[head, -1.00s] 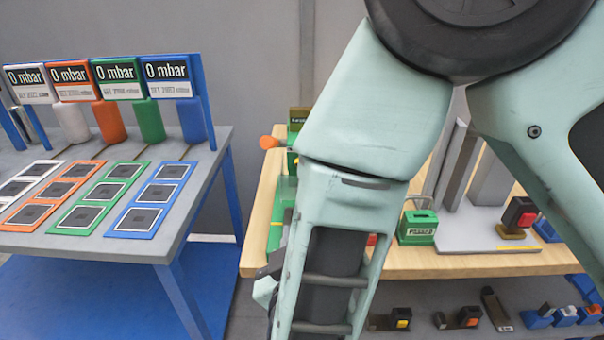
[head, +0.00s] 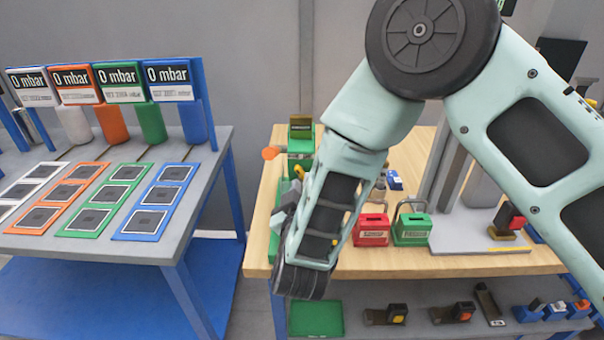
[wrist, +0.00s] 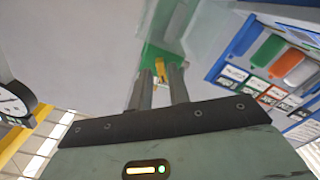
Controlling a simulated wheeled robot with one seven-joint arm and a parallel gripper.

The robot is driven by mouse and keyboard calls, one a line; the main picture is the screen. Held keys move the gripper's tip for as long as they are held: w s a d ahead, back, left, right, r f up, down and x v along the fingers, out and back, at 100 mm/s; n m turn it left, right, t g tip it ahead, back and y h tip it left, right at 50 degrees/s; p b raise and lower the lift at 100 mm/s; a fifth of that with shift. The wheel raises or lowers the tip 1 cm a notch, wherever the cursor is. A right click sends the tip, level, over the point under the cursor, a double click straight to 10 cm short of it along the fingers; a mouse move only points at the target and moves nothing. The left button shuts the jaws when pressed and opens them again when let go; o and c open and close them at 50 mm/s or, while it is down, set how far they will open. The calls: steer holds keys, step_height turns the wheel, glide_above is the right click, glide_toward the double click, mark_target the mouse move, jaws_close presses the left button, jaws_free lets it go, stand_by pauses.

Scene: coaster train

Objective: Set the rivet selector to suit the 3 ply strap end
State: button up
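A green machine (head: 300,148) stands at the back left of the wooden bench, with an orange ball knob (head: 270,153) on its left and a yellow lever (head: 301,173) low on its front. I cannot tell which part is the rivet selector, and its marks are too small to read. In the wrist view my gripper (wrist: 159,72) has its two fingers apart, with nothing seen held. A yellow piece (wrist: 151,71) on a green body (wrist: 165,56) shows just beyond the fingertips. In the head view my arm hides part of the machine. I cannot pick out the 3 ply strap end.
A red box (head: 371,230) and a green box (head: 412,229) stand mid-bench, right of my forearm. A grey plate (head: 470,236) with uprights is farther right. Small fixtures and a green tray (head: 316,318) lie on the lower shelf. A grey table (head: 95,244) stands left, across a gap.

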mark_target(300, 172)
steer(key=shift+w, duration=1.2)
jaws_close()
